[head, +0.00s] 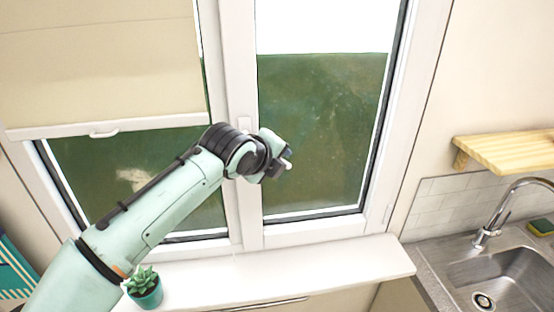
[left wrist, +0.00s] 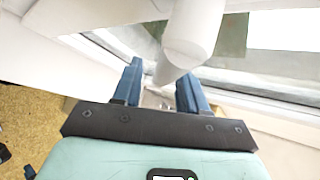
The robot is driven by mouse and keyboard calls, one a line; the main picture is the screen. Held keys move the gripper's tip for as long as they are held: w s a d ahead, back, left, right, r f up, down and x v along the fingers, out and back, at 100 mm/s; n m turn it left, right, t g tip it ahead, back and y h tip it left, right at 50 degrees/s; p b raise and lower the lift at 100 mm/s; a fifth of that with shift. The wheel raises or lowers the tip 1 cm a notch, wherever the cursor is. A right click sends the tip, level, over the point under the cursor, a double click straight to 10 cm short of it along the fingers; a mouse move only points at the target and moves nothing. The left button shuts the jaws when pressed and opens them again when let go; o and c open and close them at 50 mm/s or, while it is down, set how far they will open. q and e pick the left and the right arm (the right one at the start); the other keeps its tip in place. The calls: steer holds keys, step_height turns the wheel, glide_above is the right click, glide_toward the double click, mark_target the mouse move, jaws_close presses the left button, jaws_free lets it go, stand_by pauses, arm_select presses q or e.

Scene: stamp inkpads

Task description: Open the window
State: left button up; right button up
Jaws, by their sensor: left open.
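The window (head: 322,130) is a white double-sash frame with dark green glass, and both sashes look closed. Its white handle (head: 245,126) shows on the middle post, partly hidden behind my left wrist. My left gripper (head: 284,164) is in front of the right sash, just right of the middle post. In the left wrist view, the blue fingers of my left gripper (left wrist: 160,82) are apart. A white rounded bar, apparently the handle (left wrist: 193,38), hangs close above and between the fingertips. I cannot tell whether it touches them. My right gripper is not in view.
A beige blind (head: 100,65) covers the upper left sash. A potted succulent (head: 144,290) stands on the white sill (head: 290,268) beside my left arm. A wooden shelf (head: 510,150), a steel sink (head: 500,275) and a faucet (head: 489,220) are at the right.

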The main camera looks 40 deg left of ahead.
arm_select(q)
steer(key=v, duration=1.2)
steer(key=shift+s, duration=0.35)
steer(key=shift+d+r, duration=0.1)
steer(key=shift+d, duration=0.05)
